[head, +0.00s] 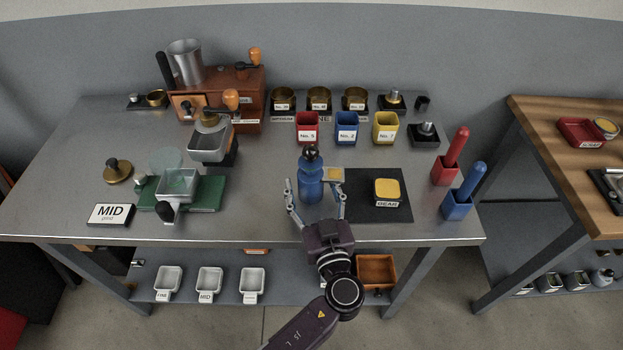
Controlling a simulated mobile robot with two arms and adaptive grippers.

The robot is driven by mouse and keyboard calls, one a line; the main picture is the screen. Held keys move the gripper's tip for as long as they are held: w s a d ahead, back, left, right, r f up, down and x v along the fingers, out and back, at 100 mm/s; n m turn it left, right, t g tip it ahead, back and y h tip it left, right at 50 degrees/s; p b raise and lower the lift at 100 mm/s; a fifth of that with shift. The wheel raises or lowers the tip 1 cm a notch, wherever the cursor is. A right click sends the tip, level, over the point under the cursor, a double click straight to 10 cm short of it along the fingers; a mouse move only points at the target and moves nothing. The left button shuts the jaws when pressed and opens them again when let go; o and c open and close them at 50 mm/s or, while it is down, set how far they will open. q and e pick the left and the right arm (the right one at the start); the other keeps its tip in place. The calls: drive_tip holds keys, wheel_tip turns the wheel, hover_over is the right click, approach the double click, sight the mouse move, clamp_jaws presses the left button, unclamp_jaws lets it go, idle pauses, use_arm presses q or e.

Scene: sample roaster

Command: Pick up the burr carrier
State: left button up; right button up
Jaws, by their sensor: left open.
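My left gripper (315,190) is open above the front middle of the steel table, its fingers spread to either side of a blue bottle (311,180) with a dark top. I cannot tell whether the fingers touch the bottle; no grip on it shows. No part is clearly marked as the burr carrier. A brass disc with a dark knob (117,171) lies at the table's left. Dark blocks with metal parts stand at the back right (393,99) and right of the yellow cup (425,133). I cannot tell which of these, if any, is the carrier. My right gripper is not in view.
A black mat (364,210) with a yellow-topped box (387,190) lies right of the gripper. Red (307,128), blue (346,128) and yellow (385,128) cups stand behind. A wooden roaster-like machine (236,92) stands back left. Bare steel lies front left of the gripper.

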use_arm(q)
drive_tip(key=shift+w, duration=0.4)
drive_tip(key=shift+c, duration=0.3)
